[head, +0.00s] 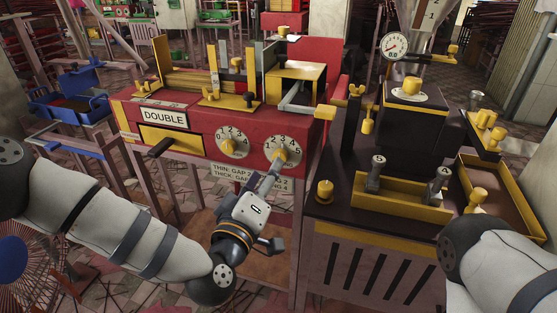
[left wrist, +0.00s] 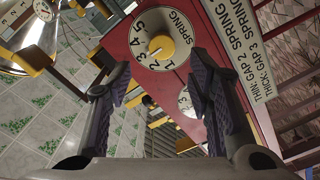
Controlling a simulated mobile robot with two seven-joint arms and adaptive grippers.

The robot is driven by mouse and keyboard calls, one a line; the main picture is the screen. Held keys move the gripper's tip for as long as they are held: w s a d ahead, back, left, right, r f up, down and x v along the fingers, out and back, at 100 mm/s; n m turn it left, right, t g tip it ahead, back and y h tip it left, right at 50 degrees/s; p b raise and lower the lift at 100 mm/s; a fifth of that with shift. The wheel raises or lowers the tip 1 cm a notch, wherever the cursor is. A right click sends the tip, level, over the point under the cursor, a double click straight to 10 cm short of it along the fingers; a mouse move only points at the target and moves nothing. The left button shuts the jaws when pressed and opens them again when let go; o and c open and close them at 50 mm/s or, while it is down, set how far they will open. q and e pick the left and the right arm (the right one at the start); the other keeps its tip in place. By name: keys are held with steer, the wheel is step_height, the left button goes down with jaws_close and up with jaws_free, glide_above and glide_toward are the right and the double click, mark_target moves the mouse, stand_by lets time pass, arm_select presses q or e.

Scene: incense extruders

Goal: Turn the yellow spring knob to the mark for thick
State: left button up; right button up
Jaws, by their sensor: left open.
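The yellow spring knob (left wrist: 160,48) sits on a round white dial with numbers and the word SPRING. A dark line on the knob seems to point toward the low numbers, about 1 or 2. In the head view the knob (head: 282,154) is on the right dial of the red machine (head: 190,115). My left gripper (head: 271,178) is open just in front of and below this dial. In the left wrist view its open fingers (left wrist: 158,78) stand on either side, apart from the knob, with nothing between them. My right gripper is out of view.
A second dial (head: 232,142) is left of the spring dial. A white label (left wrist: 238,45) names gap and spring settings for thin and thick. A dark bench (head: 335,222) with yellow trays stands close on the right. The yellow drawer (head: 172,140) has a dark handle projecting.

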mark_target(281, 156)
arm_select(q)
steer(key=x, duration=0.6)
steer(key=shift+w, duration=0.2)
steer(key=shift+f, duration=0.1)
jaws_close()
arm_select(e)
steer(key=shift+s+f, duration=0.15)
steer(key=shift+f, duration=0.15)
arm_select(q)
steer(key=shift+m, duration=0.3)
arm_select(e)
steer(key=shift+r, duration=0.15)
arm_select(q)
steer(key=shift+d+m+p, duration=0.1)
steer(key=shift+m+p, duration=1.15)
steer(key=shift+m, duration=1.85)
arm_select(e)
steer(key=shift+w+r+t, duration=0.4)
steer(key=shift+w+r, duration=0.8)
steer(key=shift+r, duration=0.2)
arm_select(q)
jaws_free()
